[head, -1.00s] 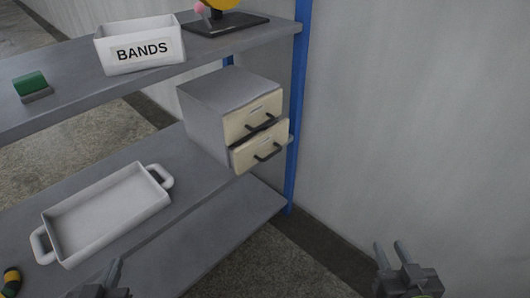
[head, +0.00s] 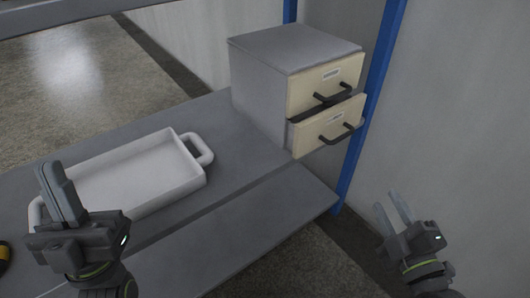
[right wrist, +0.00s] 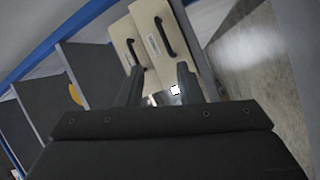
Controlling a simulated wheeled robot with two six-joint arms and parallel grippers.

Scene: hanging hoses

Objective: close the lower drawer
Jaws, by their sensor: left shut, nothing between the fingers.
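A small grey cabinet (head: 258,98) with two cream drawers stands on the shelf at the upper right in the head view. The lower drawer (head: 312,138) sticks out a little past the upper drawer (head: 322,84); each has a dark bar handle. In the right wrist view the drawer fronts (right wrist: 150,45) show tilted beyond the fingers. My left gripper (head: 60,195) is shut and empty, in front of the white tray. My right gripper (head: 392,207) is open and empty, low and to the right of the cabinet, apart from it.
A white tray (head: 190,188) with handles lies on the grey shelf (head: 235,160) left of the cabinet. A blue post (head: 368,110) stands just right of the drawers, with a grey wall behind. A lower shelf (head: 275,220) juts out below.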

